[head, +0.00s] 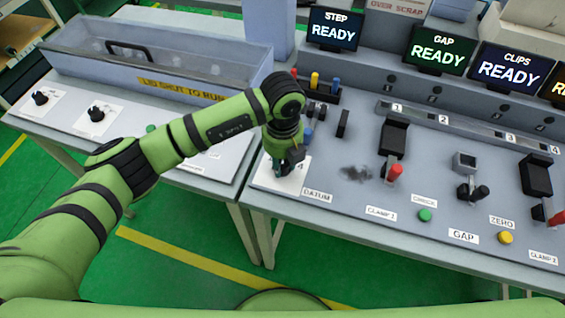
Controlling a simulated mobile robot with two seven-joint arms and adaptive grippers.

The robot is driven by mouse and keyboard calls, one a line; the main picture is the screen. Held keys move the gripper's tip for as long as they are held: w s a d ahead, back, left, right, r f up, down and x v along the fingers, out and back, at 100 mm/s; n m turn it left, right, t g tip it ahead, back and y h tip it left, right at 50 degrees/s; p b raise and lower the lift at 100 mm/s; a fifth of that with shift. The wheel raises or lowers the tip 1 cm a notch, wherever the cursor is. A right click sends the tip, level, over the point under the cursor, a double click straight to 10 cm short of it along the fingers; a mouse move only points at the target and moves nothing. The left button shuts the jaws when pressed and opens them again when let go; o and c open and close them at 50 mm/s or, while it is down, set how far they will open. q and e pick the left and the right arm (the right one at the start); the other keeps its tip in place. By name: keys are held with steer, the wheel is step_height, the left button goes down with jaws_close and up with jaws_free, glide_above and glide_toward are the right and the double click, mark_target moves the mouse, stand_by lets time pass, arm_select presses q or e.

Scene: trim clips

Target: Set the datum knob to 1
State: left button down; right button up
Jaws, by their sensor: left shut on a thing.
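The datum knob's white plate (268,183) lies at the left front corner of the right bench, beside the label DATUM (317,195). My left gripper (284,168) points down over this plate and is shut on the datum knob. The gripper and wrist hide nearly all of the knob, so its pointer direction cannot be seen. One numeral, which looks like a 4, shows on the plate right of the gripper. My right gripper is not in view.
Right of the plate stand a clamp with a red handle (395,173), a green button (425,215), a gap gauge (465,162) and a yellow button (505,237). Screens (333,30) stand behind. On the left bench are a lidded grey tray (160,60) and two black knobs (96,113).

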arm_select(q)
steer(key=n+b, duration=0.1)
steer(key=n, duration=0.3)
steer(key=shift+n, duration=0.3)
steer(key=shift+n+b, duration=0.4)
steer(key=shift+n, duration=2.1)
steer(key=c, duration=0.9)
jaws_free()
steer(key=shift+c, duration=0.2)
